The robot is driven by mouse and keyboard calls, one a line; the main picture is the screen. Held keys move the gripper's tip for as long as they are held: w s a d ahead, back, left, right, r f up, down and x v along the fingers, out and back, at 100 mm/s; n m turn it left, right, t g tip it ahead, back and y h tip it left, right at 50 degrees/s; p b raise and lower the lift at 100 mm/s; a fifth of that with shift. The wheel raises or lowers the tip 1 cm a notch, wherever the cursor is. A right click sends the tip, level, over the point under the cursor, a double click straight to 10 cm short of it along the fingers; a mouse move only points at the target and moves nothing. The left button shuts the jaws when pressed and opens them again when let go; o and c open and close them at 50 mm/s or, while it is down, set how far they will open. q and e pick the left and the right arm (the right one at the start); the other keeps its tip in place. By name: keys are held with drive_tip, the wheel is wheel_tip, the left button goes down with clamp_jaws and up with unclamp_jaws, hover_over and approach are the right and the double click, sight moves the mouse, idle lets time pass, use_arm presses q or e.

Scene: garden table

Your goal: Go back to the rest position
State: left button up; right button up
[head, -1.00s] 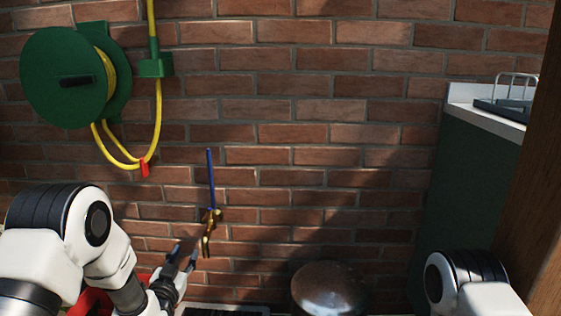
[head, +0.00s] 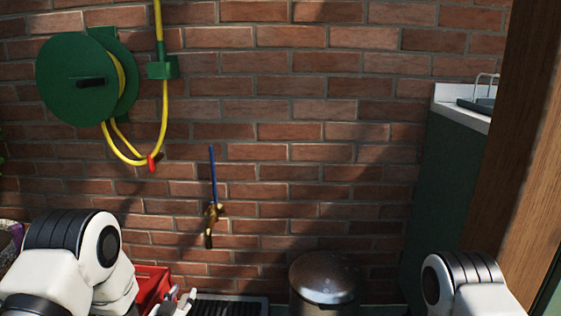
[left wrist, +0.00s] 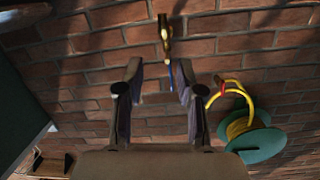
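My left gripper (head: 181,298) is low in the head view, in front of the brick wall and below the brass tap (head: 212,212). In the left wrist view its two fingers (left wrist: 158,80) stand apart with nothing between them, so it is open and empty. The tap, on a thin blue pipe, also shows in the left wrist view (left wrist: 164,32), beyond the fingertips and apart from them. Part of my right arm shows at the lower right of the head view; its gripper is out of view.
A green hose reel (head: 78,80) with yellow hose hangs on the wall at the left. A red crate (head: 152,284) is partly hidden by my left arm. A dark grate (head: 238,305), a metal bin (head: 325,279), a green cabinet (head: 440,175) and a wooden post (head: 520,130) lie rightward.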

use_arm(q)
drive_tip(key=s+f+n+g, duration=0.1)
drive_tip(key=s+f+g, duration=0.4)
drive_tip(key=s+f, duration=0.65)
drive_tip(key=s+f+n+g, duration=0.1)
drive_tip(key=s+f+g, duration=0.55)
drive_tip(key=s, duration=0.85)
drive_tip(key=s+f+g, duration=0.2)
drive_tip(key=s+g, duration=0.2)
drive_tip(key=s, duration=0.9)
wheel_tip(320, 180, up, 39)
drive_tip(key=s+n+p, duration=0.1)
drive_tip(key=p, duration=3.8)
drive_tip(key=shift+s+y, duration=0.3)
drive_tip(key=shift+y, duration=0.1)
drive_tip(key=shift+f+g, duration=0.1)
drive_tip(key=shift+g, duration=0.15)
